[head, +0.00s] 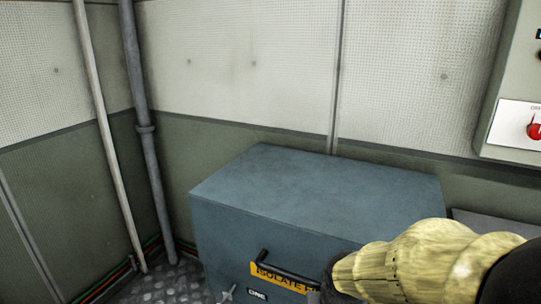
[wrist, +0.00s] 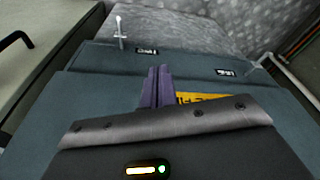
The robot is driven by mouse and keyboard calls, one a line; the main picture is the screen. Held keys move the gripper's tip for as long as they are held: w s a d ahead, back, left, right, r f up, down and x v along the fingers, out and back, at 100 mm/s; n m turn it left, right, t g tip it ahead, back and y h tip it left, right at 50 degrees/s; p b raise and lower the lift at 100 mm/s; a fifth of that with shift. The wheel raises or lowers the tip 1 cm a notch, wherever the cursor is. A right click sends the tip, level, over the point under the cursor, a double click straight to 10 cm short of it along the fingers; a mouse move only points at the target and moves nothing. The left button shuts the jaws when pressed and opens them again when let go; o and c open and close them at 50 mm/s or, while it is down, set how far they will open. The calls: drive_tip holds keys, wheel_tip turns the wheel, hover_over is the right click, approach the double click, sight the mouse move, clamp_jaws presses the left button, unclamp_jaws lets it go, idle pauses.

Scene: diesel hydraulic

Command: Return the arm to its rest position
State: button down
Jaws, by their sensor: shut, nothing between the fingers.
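My gripper (wrist: 159,72) shows in the wrist view with its two dark purple fingers together and nothing between them. It is over the blue-grey box, in front of the box's yellow label (wrist: 198,99). I cannot tell whether the fingers touch the box. In the head view my yellowish arm (head: 425,262) reaches in from the lower right across the box's front right corner. My gripper's fingers cannot be made out there.
The blue-grey box (head: 315,192) has a black handle (head: 286,270) and small metal T-shaped latches (wrist: 120,28). Pipes (head: 148,140) run up the left corner. A wall panel with a red knob (head: 534,130) is at the right. Some metal floor (head: 172,283) is bare.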

drive_tip(key=s+d+f, duration=0.2)
drive_tip(key=d+f, duration=0.1)
drive_tip(key=w+p+v, duration=0.3)
drive_tip(key=p+v, duration=1.2)
drive_tip(key=p, duration=0.1)
drive_tip(key=w+r+p+v, duration=0.1)
drive_tip(key=w+p+v, duration=0.3)
drive_tip(key=p+v, duration=1.2)
drive_tip(key=shift+w+r+n, duration=0.3)
drive_tip(key=shift+r, duration=0.25)
drive_tip(key=shift+d, duration=0.1)
